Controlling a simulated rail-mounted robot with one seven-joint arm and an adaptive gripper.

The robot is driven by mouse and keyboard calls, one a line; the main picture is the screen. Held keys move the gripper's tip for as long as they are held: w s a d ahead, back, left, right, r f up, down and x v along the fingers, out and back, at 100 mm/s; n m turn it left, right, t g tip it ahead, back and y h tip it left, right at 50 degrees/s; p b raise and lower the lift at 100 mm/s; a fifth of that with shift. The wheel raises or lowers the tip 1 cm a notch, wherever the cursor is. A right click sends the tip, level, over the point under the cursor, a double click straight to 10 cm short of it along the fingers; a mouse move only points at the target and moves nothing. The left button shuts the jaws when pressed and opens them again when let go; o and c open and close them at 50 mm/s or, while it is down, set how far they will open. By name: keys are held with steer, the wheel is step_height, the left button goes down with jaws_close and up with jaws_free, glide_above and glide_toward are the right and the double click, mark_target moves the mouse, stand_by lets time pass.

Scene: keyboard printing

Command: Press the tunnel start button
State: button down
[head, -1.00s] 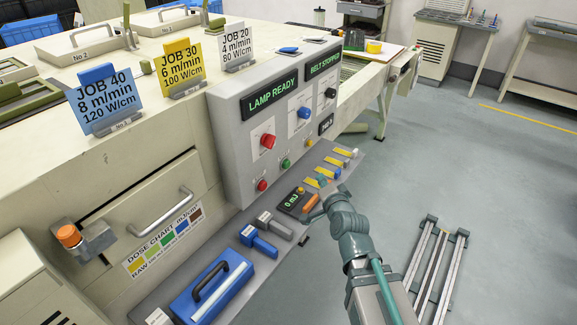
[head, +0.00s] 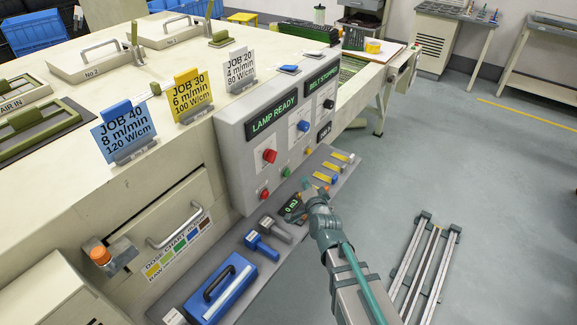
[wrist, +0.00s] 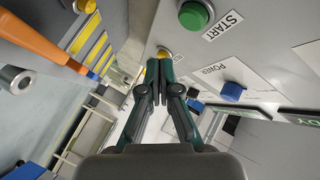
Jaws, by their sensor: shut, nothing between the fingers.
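The green button (head: 285,172) sits low on the grey control panel (head: 240,165), between a red button (head: 264,194) and a yellow button (head: 307,150). In the wrist view the green button (wrist: 194,14) has a START label beside it, at the upper right of my fingertips. My gripper (head: 307,187) is in front of the panel's lower part, over the shelf. In the wrist view my gripper (wrist: 160,64) has its fingers together and empty, pointing towards the yellow button (wrist: 165,54). I cannot tell whether the fingertips touch anything.
A dose meter (head: 291,208) lies partly behind my gripper on the shelf. A blue case (head: 218,291) and hand tools lie to its left. An orange handle (wrist: 40,42) is close in the wrist view. Blue knob (wrist: 232,91) is marked POWER.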

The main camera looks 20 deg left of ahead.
mark_target(287, 173)
steer(key=shift+w+a+p, duration=0.2)
steer(key=shift+a+p, duration=0.65)
steer(key=shift+p, duration=0.85)
steer(key=shift+w+a+p, duration=0.15)
steer(key=shift+a+p, duration=0.7)
steer(key=shift+p, duration=0.8)
steer(key=shift+a, duration=0.2)
steer(key=shift+w+a+p, duration=0.1)
steer(key=shift+a+p, duration=0.15)
steer(key=shift+p, duration=0.3)
steer(key=shift+w+a+p, duration=0.1)
steer(key=shift+a+p, duration=0.4)
steer(key=shift+p, duration=0.15)
steer(key=shift+d+f+b, duration=0.1)
steer(key=shift+d+b, duration=0.1)
steer(key=shift+b, duration=0.3)
steer(key=shift+s+d+b, duration=0.25)
steer(key=shift+d+b, duration=0.45)
steer(key=shift+b, duration=0.5)
